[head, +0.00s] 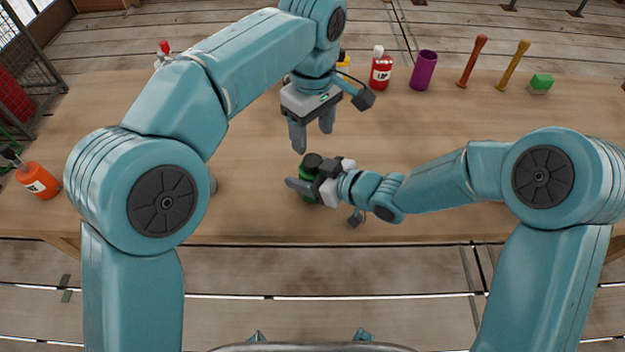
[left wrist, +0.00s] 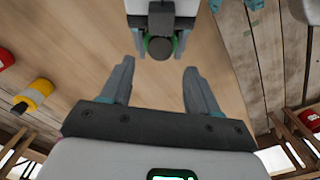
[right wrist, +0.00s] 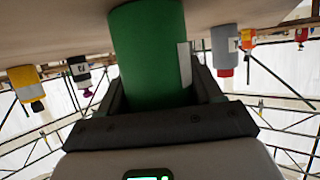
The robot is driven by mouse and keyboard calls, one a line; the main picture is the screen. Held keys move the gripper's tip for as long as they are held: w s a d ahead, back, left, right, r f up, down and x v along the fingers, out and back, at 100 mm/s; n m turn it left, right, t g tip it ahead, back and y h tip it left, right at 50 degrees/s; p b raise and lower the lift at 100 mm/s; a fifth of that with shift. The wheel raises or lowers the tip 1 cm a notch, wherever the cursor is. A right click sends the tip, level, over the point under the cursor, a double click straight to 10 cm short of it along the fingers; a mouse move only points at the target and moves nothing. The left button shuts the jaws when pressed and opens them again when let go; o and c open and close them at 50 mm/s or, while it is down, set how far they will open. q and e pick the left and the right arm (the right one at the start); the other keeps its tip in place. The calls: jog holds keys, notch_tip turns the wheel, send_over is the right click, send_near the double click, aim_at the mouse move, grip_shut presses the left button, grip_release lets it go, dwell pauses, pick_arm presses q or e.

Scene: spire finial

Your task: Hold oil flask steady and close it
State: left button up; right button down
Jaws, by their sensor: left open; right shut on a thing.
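The oil flask is a green cylinder (head: 308,190) standing near the front middle of the table. A dark round cap (head: 313,160) is at its top; I cannot tell how tight it is. My right gripper (head: 305,180) is shut on the flask's body from the right side. In the right wrist view the green body (right wrist: 150,55) sits between the fingers, with a pale label at its right edge. My left gripper (head: 313,138) is open, pointing down just above the cap. In the left wrist view the cap (left wrist: 159,48) lies just beyond the open fingertips (left wrist: 156,72).
An orange bottle (head: 38,181) is at far left. The table's middle right is clear.

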aim_at(312, 160)
pick_arm(q)
jog(key=shift+r, duration=0.35)
notch_tip(312, 160, down, 8)
jog(key=shift+f, duration=0.1)
dwell(0.3)
jog(key=c, duration=1)
jog(key=o, duration=1.1)
